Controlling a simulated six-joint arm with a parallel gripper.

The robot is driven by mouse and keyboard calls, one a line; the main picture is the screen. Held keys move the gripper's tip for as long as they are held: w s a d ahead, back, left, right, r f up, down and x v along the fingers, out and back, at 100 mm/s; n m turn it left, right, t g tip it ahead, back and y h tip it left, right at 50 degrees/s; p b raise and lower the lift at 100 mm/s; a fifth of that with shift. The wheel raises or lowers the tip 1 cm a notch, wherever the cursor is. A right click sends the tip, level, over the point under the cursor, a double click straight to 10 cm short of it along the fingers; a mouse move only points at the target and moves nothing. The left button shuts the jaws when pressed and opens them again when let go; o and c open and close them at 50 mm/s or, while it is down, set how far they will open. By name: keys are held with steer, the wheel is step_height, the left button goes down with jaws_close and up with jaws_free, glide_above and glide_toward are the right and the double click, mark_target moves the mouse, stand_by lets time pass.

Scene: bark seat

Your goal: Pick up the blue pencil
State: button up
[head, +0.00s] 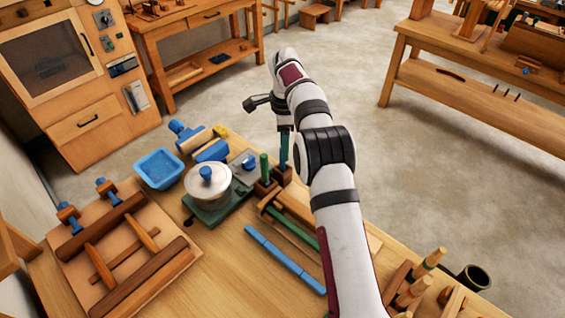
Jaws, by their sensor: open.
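A long, thin blue stick (285,258) lies flat on the workbench, slanting down to the right; it may be the blue pencil. Another slim blue-green upright piece (284,148) stands in a small brown wooden block, below the far end of my arm. I cannot tell which of the two is the pencil. My gripper (262,102) is a small dark shape at the far end of my arm, above the back of the bench. It is open, with nothing seen in it. The fingertips are too small and partly hidden to make out.
A white lidded pot (207,188) with a blue knob stands beside a blue tray (159,169). A green-handled upright tool (264,167) stands near the blue-green piece. A wooden frame (110,220) fills the left. Wooden-handled tools (412,292) stand at the right. Bare bench (225,280) shows in front.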

mark_target(283, 165)
steer(key=f, duration=0.7)
steer(key=shift+w+a, duration=0.25)
steer(key=shift+w, duration=0.1)
jaws_close()
